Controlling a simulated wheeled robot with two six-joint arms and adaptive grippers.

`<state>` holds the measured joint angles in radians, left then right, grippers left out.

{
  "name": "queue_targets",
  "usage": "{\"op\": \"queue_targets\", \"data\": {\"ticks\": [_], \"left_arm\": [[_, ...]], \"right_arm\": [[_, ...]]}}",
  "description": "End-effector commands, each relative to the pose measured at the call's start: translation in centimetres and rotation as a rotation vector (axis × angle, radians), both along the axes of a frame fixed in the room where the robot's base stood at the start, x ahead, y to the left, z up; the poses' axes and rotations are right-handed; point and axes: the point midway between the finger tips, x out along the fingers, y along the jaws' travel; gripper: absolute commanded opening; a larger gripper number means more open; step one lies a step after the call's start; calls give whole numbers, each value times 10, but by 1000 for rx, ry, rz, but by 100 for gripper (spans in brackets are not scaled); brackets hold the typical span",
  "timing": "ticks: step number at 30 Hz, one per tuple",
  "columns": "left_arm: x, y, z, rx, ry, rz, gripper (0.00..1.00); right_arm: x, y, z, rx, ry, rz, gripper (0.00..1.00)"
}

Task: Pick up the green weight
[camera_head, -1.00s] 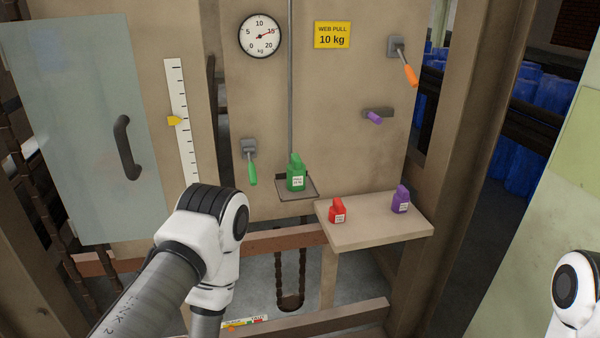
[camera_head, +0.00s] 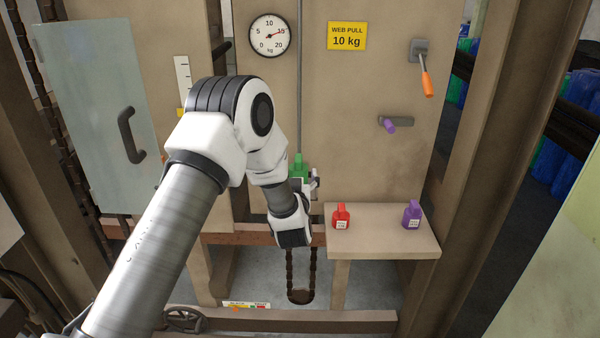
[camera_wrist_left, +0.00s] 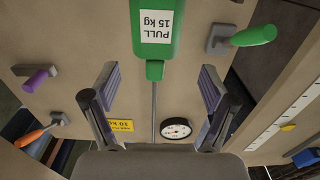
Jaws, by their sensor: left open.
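The green weight (camera_head: 298,165) hangs at the rod in front of the panel, partly hidden behind my left gripper (camera_head: 308,184). The weight's tray is hidden in the head view. My right gripper is out of view.
A red weight (camera_head: 341,216) and a purple weight (camera_head: 412,214) stand on a small shelf (camera_head: 385,243) to the right. A dial (camera_head: 270,35), a yellow sign (camera_head: 347,36) and an orange-handled lever (camera_head: 427,82) are on the panel. A green handle (camera_wrist_left: 252,36) is near the weight.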

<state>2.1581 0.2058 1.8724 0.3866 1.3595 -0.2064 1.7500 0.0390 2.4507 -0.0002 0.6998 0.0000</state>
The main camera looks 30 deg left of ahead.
Motion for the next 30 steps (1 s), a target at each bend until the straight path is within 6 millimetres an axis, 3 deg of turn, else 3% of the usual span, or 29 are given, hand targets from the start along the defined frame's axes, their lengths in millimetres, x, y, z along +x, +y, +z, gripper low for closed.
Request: {"op": "queue_targets", "data": {"ticks": [9,16,23,30], "left_arm": [[42,27,2,0,2,-2,84],[44,28,0,0,4,-2,84],[44,28,0,0,4,-3,3],[44,28,2,1,0,-2,0]], "right_arm": [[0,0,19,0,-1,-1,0],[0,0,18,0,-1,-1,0],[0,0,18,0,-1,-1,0],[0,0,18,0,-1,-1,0]]}}
